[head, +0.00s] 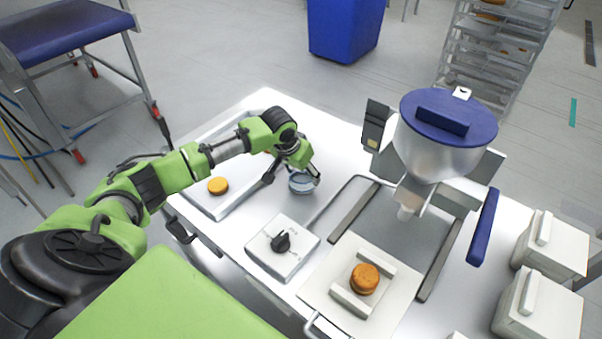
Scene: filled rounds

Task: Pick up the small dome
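A small grey-blue, rounded piece (302,183), which looks like the small dome, sits on the white table behind the box with the black knob. My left gripper (291,177) is right over it, pointing down. Its fingers are spread, one to the left of the dome with a gap and one at its upper right. The gripper partly covers the dome, and I cannot tell whether the right finger touches it. My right gripper is not in view.
A tray (238,197) with an orange-brown round (218,186) lies left. A white box with a black knob (281,242) stands in front. A filled round (364,278) rests on a white holder (327,281). A blue-lidded hopper machine (440,150) stands right, with white containers (537,312) beyond.

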